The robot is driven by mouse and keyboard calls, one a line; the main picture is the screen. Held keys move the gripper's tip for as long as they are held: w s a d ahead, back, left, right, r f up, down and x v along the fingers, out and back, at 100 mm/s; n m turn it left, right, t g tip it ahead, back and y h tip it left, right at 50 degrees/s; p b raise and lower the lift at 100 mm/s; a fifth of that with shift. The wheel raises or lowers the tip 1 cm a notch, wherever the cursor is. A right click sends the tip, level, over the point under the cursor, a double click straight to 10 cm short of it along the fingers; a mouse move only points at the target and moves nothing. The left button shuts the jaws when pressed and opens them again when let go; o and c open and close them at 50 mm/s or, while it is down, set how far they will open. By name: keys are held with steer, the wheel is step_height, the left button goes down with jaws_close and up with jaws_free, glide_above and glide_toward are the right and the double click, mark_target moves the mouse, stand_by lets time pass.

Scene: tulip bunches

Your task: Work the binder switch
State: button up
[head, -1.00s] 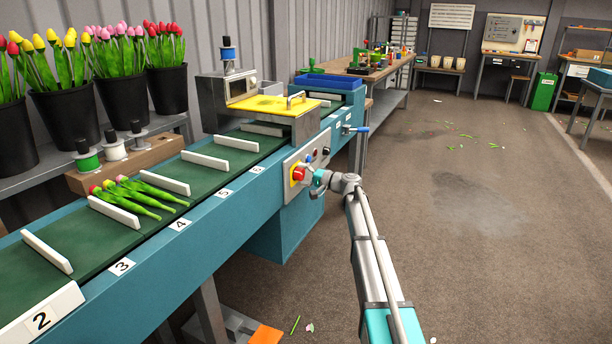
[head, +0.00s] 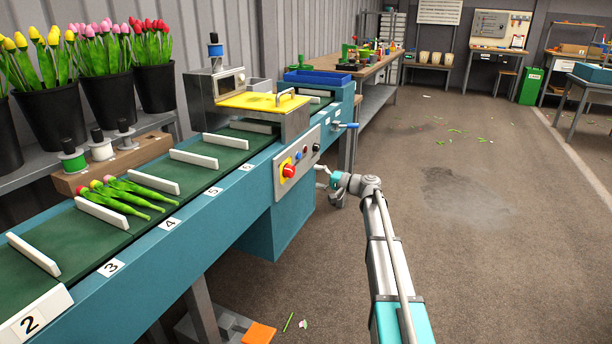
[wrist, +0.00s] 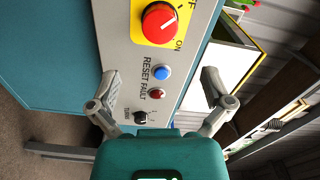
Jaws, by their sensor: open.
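The binder switch is a red rotary knob (head: 289,170) on a yellow plate, on the grey control panel (head: 306,152) of the teal conveyor. In the wrist view the knob (wrist: 160,22) is at the top, between OFF and ON lettering; I cannot tell surely which its pale mark points to. My gripper (head: 322,178) is open and empty, in front of the panel and apart from the switch. In the wrist view its fingers (wrist: 160,82) spread either side of the panel's lower controls: a blue reset button (wrist: 161,72), red fault light (wrist: 157,94) and black knob (wrist: 140,117).
A tulip bunch (head: 125,195) lies between white cleats on the green belt (head: 140,226). The binder's yellow cover (head: 262,101) is above the belt. A blue-handled lever (head: 346,126) projects near the panel. The floor (head: 480,230) to the right is open.

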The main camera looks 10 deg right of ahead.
steer(key=shift+v, duration=1.05)
steer(key=s+a+f+n+g+h, duration=0.1)
steer(key=s+a+f+g+h, duration=0.1)
steer(key=s+a+f, duration=0.3)
steer(key=s+a+f+n+g+h+p, duration=0.1)
steer(key=s+a+f+g+h, duration=0.15)
steer(key=s, duration=0.55)
steer(key=s+a+f+n+g+h, duration=0.1)
steer(key=s+a+f+g, duration=0.25)
steer(key=s, duration=0.25)
steer(key=s+d+f+n+g+h+p, duration=0.15)
steer(key=s+h, duration=0.35)
steer(key=s, duration=0.5)
steer(key=s+d+f+g+h+p, duration=0.1)
steer(key=s+f+h, duration=0.25)
steer(key=s, duration=0.65)
step_height(320, 180, up, 38)
steer(key=p, duration=3.6)
steer(key=shift+w+d+f+h+p, duration=0.2)
steer(key=shift+h+p, duration=0.1)
steer(key=shift+p, duration=0.1)
